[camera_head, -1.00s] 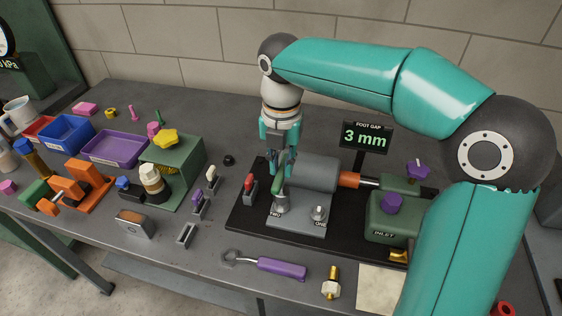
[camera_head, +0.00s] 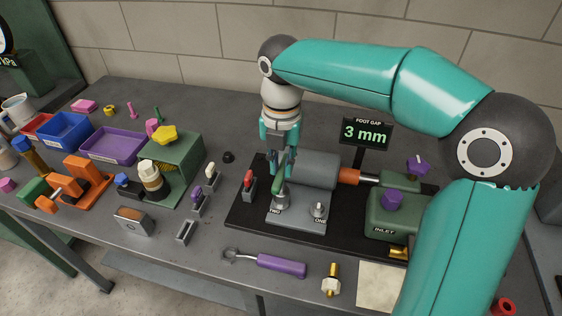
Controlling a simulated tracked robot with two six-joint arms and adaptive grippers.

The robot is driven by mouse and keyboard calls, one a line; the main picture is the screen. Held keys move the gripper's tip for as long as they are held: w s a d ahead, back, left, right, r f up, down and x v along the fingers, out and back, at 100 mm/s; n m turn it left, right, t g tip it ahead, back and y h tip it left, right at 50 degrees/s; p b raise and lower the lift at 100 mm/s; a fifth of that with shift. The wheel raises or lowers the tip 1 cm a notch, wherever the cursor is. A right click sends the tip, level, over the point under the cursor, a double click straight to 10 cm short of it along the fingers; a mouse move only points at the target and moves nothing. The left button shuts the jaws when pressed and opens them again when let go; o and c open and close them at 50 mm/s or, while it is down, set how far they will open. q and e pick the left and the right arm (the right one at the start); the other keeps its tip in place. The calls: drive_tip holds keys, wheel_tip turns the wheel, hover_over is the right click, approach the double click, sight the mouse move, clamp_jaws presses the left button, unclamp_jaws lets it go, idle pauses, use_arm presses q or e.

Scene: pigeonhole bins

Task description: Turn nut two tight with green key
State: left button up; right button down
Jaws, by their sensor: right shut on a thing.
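My right gripper (camera_head: 284,165) comes down from above and is shut on the green key (camera_head: 279,186). The key's lower end is at the nut marked TWO (camera_head: 279,203), on the grey foot plate of the machine. Whether the key is fully seated on the nut is too small to tell. The nut marked ONE (camera_head: 318,209) stands apart to the right on the same plate (camera_head: 298,222). The sign (camera_head: 367,133) behind reads FOOT GAP 3 mm. My left gripper is not in view.
A purple-handled wrench (camera_head: 281,265) and a brass bolt (camera_head: 332,279) lie in front of the black base. A red-handled tool (camera_head: 248,182) stands in a holder close left of the key. A green INLET block (camera_head: 390,220) is on the right. Bins and parts fill the left.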

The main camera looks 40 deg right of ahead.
drive_tip(key=shift+f+b, duration=0.65)
drive_tip(key=shift+f, duration=0.45)
drive_tip(key=c, duration=1)
unclamp_jaws()
drive_tip(key=shift+r, duration=0.1)
wheel_tip(320, 180, up, 5)
drive_tip(key=p, duration=0.5)
